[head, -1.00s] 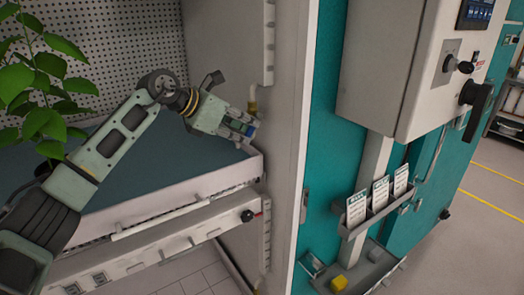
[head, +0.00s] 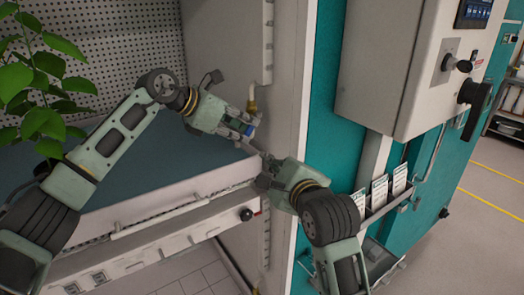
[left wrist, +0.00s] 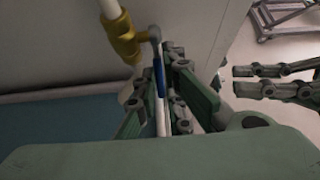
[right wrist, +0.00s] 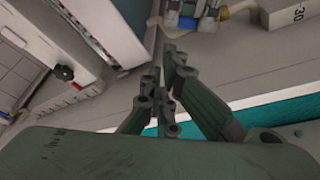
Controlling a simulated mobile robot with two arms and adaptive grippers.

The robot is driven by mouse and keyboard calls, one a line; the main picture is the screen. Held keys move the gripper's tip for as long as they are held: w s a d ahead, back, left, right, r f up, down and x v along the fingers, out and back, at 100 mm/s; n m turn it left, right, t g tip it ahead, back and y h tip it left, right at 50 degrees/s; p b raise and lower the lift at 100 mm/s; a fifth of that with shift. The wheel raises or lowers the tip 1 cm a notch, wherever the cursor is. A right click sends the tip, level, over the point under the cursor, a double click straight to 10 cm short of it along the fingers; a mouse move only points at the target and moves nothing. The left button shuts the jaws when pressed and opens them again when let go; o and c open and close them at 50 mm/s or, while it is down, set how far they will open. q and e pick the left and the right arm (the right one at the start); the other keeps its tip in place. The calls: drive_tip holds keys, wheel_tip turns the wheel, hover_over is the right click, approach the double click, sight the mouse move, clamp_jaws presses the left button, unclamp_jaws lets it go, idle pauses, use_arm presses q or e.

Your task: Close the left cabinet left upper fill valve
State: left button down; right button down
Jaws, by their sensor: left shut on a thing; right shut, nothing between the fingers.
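The fill valve is a brass-coloured body (left wrist: 122,38) on a white pipe, with a grey stem and a blue-and-white lever (left wrist: 159,72). In the head view the brass valve (head: 252,106) sits on the cabinet's inner right wall. My left gripper (head: 250,128) is shut on the lever just below the valve; the lever runs between its fingers in the left wrist view (left wrist: 172,85). My right gripper (head: 264,170) is shut and empty, just below and right of the left one. Its closed fingers show in the right wrist view (right wrist: 167,75), apart from the blue lever (right wrist: 188,22).
A tray with a dark bed (head: 140,178) and a leafy plant (head: 40,90) fill the cabinet's left. The white door-side edge (head: 299,130) stands close to my right arm. A control box (head: 410,75) and a card holder (head: 385,208) are on the right.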

use_arm(q)
drive_tip(key=shift+r, duration=0.25)
drive_tip(key=shift+w+a, duration=0.1)
use_arm(e)
drive_tip(key=x, duration=0.9)
drive_tip(key=shift+w+r, duration=0.25)
drive_tip(key=shift+w, duration=0.1)
drive_tip(key=shift+a, duration=0.15)
